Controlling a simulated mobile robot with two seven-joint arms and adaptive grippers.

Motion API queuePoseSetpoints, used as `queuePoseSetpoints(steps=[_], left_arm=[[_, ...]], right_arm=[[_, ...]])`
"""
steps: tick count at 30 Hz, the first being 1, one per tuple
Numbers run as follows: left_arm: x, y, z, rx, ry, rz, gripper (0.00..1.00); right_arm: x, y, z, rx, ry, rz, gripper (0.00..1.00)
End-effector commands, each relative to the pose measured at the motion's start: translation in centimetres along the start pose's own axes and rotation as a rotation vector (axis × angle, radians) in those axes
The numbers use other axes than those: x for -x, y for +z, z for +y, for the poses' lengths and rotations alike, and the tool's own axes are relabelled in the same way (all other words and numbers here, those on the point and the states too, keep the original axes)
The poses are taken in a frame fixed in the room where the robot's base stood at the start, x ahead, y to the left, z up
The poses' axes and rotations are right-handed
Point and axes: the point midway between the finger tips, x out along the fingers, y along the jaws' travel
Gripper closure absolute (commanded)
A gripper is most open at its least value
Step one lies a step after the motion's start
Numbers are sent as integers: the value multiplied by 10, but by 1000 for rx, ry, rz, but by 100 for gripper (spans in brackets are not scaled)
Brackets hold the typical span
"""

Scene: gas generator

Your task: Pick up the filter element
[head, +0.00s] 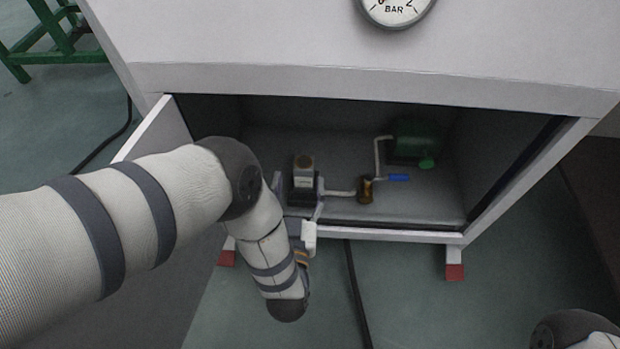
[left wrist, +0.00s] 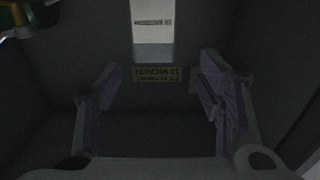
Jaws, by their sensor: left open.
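The filter element (head: 303,176), a pale upright piece with a round tan top, stands inside the open cabinet on a dark base. My left gripper (head: 298,188) reaches in through the cabinet front, close to the element. In the left wrist view its two fingers (left wrist: 162,78) are wide apart with nothing gripped between them. My arm hides part of the gripper in the head view. My right gripper is out of view.
The cabinet (head: 455,237) has its door (head: 158,133) swung open at left. A pipe (head: 340,193), a brass fitting (head: 366,189), a blue handle (head: 398,177) and a green part (head: 412,143) lie right of the element. The front right cabinet floor is clear.

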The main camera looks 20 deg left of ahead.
Motion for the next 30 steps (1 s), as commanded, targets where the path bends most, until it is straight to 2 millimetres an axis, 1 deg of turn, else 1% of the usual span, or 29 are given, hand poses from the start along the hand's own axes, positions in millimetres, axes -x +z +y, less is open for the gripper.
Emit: queuePoseSetpoints(steps=[1,5,9,12,14,19,20,21,26,27,30], left_arm=[[-7,2,0,0,-1,-1,38],[-24,3,2,0,0,-1,38],[-51,4,7,0,1,-2,38],[-64,3,6,-1,1,-3,38],[-66,1,6,-1,1,-2,38],[-66,0,6,-1,1,-3,38],[-66,0,6,-1,1,-3,43],[-66,0,6,-1,1,-3,52],[-66,0,6,-1,2,-3,88],[-66,0,6,-1,2,-3,93],[-66,0,6,-1,2,-2,93]], right_arm=[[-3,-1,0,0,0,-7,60],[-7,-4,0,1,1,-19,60],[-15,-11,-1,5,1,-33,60],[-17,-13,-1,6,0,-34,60],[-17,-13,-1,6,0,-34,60],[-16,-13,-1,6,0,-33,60],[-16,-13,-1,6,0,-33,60],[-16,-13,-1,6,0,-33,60],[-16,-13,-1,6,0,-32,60],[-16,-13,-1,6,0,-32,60],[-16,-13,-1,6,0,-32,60]])
